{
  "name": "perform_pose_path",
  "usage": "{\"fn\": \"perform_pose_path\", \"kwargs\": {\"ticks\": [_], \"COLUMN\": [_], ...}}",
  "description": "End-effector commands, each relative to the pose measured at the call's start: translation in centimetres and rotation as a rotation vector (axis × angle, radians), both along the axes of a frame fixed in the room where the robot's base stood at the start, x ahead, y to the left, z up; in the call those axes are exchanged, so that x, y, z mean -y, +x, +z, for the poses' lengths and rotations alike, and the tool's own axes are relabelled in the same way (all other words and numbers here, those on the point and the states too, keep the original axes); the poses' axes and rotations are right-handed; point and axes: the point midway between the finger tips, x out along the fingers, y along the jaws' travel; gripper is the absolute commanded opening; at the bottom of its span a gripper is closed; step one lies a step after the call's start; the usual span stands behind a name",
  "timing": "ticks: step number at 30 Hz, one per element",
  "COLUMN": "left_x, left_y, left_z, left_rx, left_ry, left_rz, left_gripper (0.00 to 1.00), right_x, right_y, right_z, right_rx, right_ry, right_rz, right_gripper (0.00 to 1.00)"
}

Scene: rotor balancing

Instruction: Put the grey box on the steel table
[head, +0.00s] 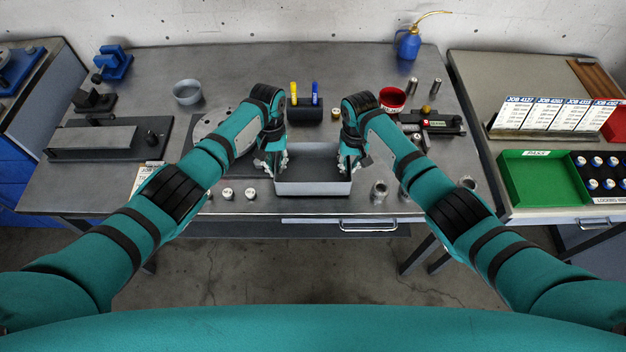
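The grey box (313,188) is an open, shallow, upright tray near the front middle of the steel table (330,60). My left gripper (275,165) is at its left end wall and my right gripper (347,165) is at its right end wall. Both seem shut on these walls, though the fingertips are small and partly hidden by the wrists. The box's floor looks empty. I cannot tell whether its underside touches the tabletop or is slightly above it.
Small white-topped cylinders (228,194) stand left of the box and a metal fitting (379,192) stands right. A black pen holder (305,112) is behind it. A round grey bowl (187,92), a red bowl (392,99) and a blue oil can (409,44) stand further back. A green tray (545,178) is on the right-hand bench.

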Motion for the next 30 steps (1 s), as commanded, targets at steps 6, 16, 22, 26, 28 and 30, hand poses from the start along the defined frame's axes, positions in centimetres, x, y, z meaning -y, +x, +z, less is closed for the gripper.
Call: {"fn": "perform_pose_path", "kwargs": {"ticks": [6, 16, 22, 26, 28, 30], "left_x": [-0.2, 0.0, 0.0, 0.0, 0.0, 0.0], "left_y": [0.0, 0.0, 0.3, 0.6, 0.8, 1.0], "left_z": [-0.8, -0.7, 1.1, 3.8, 5.3, 6.8], "left_rx": [-0.002, 0.000, 0.004, 0.005, 0.005, 0.004], "left_ry": [0.004, 0.001, -0.002, -0.001, -0.001, 0.000], "left_rz": [0.000, 0.000, -0.001, -0.001, -0.001, -0.001], "left_gripper": [0.18, 0.29, 0.29, 0.29, 0.29, 0.29], "right_x": [0.2, 0.1, 0.0, 0.0, 0.0, 0.0], "right_y": [0.1, 0.0, 0.0, 0.0, 0.0, 0.0], "right_z": [-0.7, -0.7, -0.7, -0.7, -0.7, -0.7], "right_rx": [0.001, 0.000, 0.000, 0.000, 0.000, 0.000], "right_ry": [-0.003, -0.001, -0.001, 0.000, 0.000, 0.000], "right_rz": [-0.002, 0.000, 0.000, 0.000, 0.000, 0.000], "right_gripper": [0.18, 0.29, 0.29, 0.29, 0.29, 0.29]}}
